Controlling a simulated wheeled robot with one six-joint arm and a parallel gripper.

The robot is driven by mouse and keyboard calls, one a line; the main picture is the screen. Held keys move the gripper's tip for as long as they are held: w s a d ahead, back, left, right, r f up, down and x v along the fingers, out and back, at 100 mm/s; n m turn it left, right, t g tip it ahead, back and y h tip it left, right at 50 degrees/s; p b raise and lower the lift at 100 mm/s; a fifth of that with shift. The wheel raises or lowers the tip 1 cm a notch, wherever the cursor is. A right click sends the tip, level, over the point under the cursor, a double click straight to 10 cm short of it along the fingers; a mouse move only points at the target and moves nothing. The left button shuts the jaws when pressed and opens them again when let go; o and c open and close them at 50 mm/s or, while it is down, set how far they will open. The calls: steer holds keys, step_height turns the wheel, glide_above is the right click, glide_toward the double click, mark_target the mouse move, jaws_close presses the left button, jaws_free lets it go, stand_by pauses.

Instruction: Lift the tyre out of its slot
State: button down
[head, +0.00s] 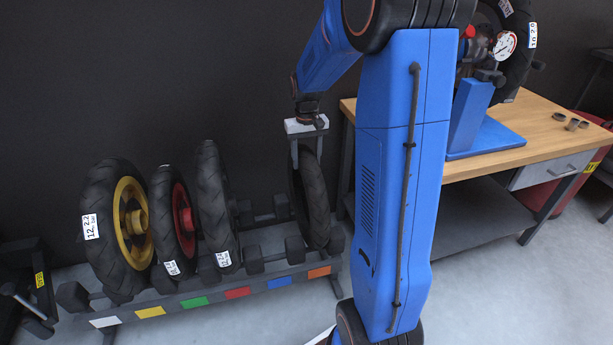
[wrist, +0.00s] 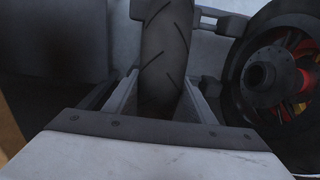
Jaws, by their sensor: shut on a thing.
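The tyre (head: 313,198) is black and stands upright at the right end of the rack, above the blue and orange label end. My gripper (head: 307,150) reaches down from above and is shut on the tyre's top, one finger on each side. In the wrist view the tyre's grooved tread (wrist: 166,50) runs between my two fingers (wrist: 158,95). The tyre's lower part sits at rack height between the rack's dark posts. I cannot tell whether its bottom touches the slot.
The rack (head: 213,291) has coloured labels along its front rail. A yellow-rimmed wheel (head: 135,222), a red-rimmed wheel (head: 184,220) and a dark tyre (head: 212,190) stand to the left. A wooden workbench (head: 548,128) with a blue tyre machine stands at right.

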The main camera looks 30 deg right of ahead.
step_height(320, 180, up, 10)
steer(key=shift+r, duration=0.1)
stand_by(0.4)
stand_by(0.4)
step_height(320, 180, up, 13)
stand_by(2.0)
